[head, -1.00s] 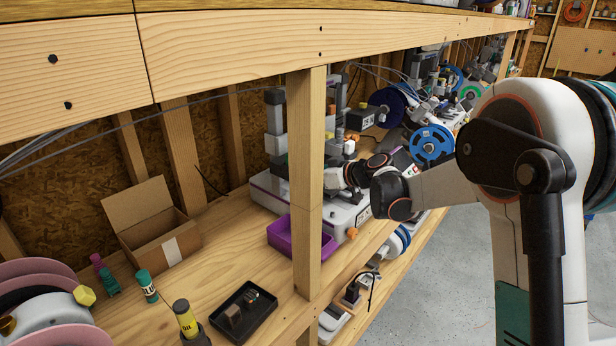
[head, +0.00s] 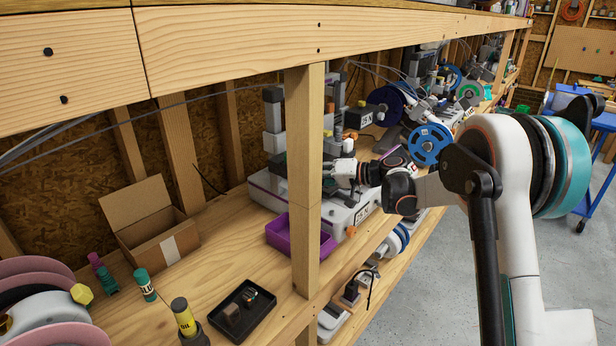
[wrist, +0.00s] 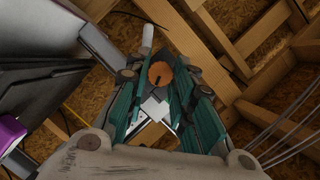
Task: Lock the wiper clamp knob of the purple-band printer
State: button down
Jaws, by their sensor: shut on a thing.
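The purple-band printer (head: 337,216) stands on the wooden shelf, partly hidden behind a post. My gripper reaches it from the right in the head view; its fingertips are hard to make out there. In the wrist view my gripper (wrist: 161,82) has its teal fingers closed on the sides of a round orange knob (wrist: 160,73). A dark mark or slot shows on the knob's face. I take it for the wiper clamp knob; its locked or unlocked state cannot be told.
A wooden post (head: 304,180) stands close in front of the printer. A purple tray (head: 284,239), an open cardboard box (head: 150,235) and a black tray (head: 262,320) sit on the shelf. More printers line the shelf beyond. Open floor lies to the right.

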jog(key=shift+w+d+f+m+y+b, duration=0.1)
jog(key=shift+m+y+b, duration=0.25)
jog(key=shift+m, duration=0.55)
jog(key=shift+f+m+y+b, duration=0.15)
jog(key=shift+m+y, duration=0.4)
jog(key=shift+m, duration=0.35)
jog(key=c, duration=1.4)
grip_release()
jog(key=shift+o, duration=0.2)
jog(key=f+v, duration=0.1)
jog(key=v, duration=1.1)
jog(key=shift+r, duration=0.5)
jog(key=shift+w, duration=0.1)
